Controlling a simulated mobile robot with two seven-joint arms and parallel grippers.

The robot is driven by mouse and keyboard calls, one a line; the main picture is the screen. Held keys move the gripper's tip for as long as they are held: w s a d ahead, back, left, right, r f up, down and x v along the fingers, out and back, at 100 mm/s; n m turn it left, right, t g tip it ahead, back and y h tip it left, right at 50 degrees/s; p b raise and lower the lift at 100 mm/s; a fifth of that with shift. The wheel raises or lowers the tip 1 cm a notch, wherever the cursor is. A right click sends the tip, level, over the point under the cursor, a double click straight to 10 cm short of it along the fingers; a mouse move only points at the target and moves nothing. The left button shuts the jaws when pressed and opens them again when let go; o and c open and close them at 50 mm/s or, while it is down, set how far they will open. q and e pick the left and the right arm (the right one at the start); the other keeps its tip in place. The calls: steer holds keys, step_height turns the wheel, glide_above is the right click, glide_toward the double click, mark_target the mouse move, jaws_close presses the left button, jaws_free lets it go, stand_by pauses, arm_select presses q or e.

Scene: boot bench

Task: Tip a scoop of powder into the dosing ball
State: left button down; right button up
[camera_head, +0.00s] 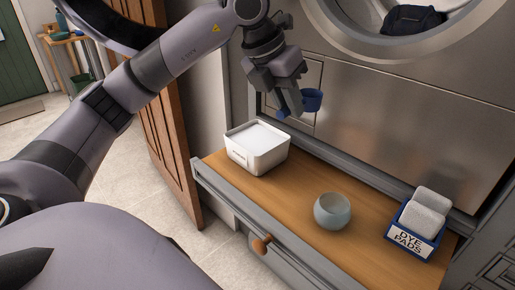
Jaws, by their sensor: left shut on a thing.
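My left gripper (293,108) is shut on a small blue scoop (312,100). It holds the scoop in the air above the bench, to the upper right of the white tub. The inside of the scoop is too small to read, so I cannot tell whether it holds powder. A white tub (256,158) with a pale white top surface stands at the left of the wooden bench top. A pale, round dosing ball (332,211) with an open top stands on the bench, right of the tub and apart from the gripper. My right gripper is not in view.
A blue box (411,243) labelled "DYE PADS" holds pale pads at the bench's right end. The bench top (286,197) is clear between tub and ball. A drawer knob (262,244) juts from the front. A steel machine front (400,120) rises behind.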

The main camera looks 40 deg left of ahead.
arm_select(q)
steer(key=shift+a+f, duration=0.1)
steer(key=shift+a+f, duration=0.25)
steer(key=s+a+f+n+g+p, duration=0.1)
steer(key=a+f+n, duration=0.3)
steer(key=a+f, duration=0.6)
steer(key=shift+s+f+g+y+p, duration=0.3)
steer(key=shift+f+g+p, duration=0.3)
steer(key=shift+f+g, duration=0.2)
steer(key=shift+a, duration=0.1)
stand_by(0.7)
